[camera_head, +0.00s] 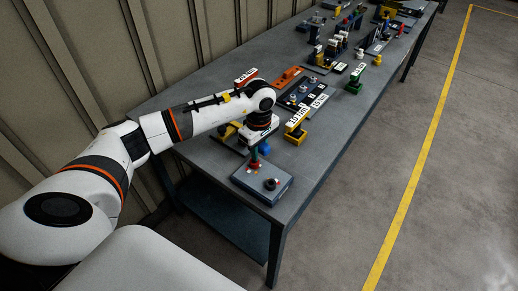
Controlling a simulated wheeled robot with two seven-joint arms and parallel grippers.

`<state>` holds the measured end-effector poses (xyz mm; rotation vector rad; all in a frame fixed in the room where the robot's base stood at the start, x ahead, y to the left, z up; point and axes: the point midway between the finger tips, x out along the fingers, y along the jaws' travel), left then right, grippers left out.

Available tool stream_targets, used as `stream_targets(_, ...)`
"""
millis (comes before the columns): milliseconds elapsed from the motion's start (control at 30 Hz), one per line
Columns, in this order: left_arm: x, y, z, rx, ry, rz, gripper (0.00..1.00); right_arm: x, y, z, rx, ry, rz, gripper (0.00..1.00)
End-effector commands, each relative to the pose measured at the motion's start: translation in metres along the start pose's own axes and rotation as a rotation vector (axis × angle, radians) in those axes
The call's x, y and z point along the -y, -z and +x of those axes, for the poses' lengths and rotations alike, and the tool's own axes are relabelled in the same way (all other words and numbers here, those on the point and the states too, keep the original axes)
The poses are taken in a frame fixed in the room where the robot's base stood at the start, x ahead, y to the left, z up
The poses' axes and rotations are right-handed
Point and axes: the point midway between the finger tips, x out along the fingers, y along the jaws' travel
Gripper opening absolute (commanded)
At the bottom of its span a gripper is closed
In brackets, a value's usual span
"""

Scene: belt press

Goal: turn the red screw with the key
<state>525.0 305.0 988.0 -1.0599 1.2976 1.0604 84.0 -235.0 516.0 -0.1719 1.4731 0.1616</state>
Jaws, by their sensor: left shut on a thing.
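My left gripper (257,148) points down over the near end of the bench, above a grey-blue block. It is shut on a thin dark green upright tool, which looks like the key (254,160). The key's lower end is at a red spot, likely the red screw (252,168), on top of the block (263,182). I cannot tell whether the key is seated in the screw. A dark round knob (270,184) stands on the same block, to the right of the key. My right gripper is not in view.
The grey bench (309,160) runs away to the upper right. The bench's right edge is clear beside the block. A corrugated wall is at left.

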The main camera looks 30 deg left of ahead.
Motion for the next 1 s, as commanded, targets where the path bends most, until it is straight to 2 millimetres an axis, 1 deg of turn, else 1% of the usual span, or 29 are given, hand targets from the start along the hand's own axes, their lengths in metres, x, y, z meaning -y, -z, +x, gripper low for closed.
stream_targets(633, 0.0002, -0.0002, 0.0099, 0.0, 0.001, 0.0, 0.0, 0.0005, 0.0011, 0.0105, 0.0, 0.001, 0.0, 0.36)
stream_targets(767, 0.0001, -0.0003, 0.0096, 0.001, 0.001, 0.005, 0.0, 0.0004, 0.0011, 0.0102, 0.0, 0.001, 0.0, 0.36)
stream_targets(867, -0.0017, -0.0016, 0.0099, 0.003, 0.0, 0.091, 0.0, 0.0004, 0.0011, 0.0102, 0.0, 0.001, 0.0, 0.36)
stream_targets(1000, -0.0058, -0.0028, 0.0104, 0.003, 0.001, 0.321, 0.0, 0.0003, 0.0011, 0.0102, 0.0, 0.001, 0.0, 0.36)
